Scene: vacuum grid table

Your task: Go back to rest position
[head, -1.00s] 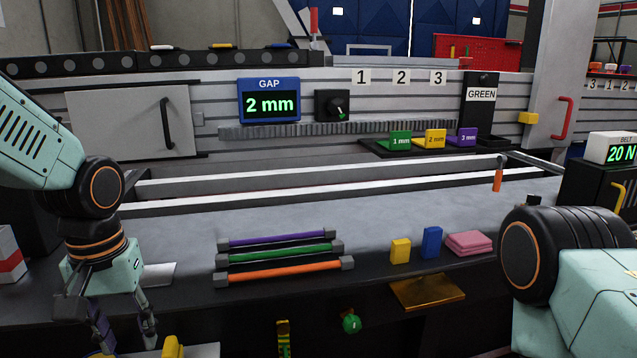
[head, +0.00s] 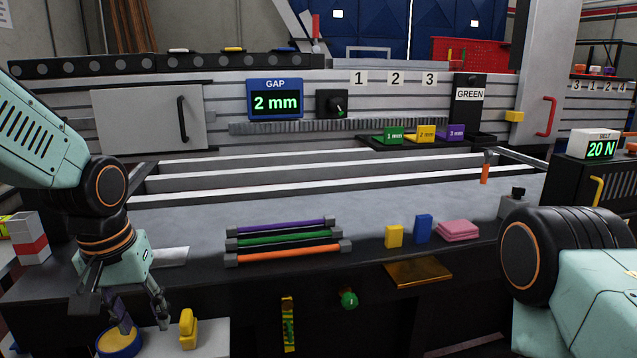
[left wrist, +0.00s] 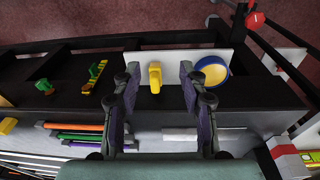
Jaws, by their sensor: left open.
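My left gripper (head: 143,318) hangs at the lower left of the head view, in front of the table's front edge. Its fingers are spread and nothing is between them. In the left wrist view the open fingers (left wrist: 157,98) frame a small yellow block (left wrist: 155,76), which lies beyond the fingertips on a white plate (left wrist: 190,62). The yellow block also shows right of the gripper in the head view (head: 188,328). A round blue and yellow object (head: 120,341) is below the left finger. My right arm shows at the lower right; its gripper is out of view.
Purple, green and orange rods (head: 285,254) lie on the grey table (head: 370,205). A green knob (head: 349,299) is on the front face. A red-and-white box (head: 30,240) is at the far left.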

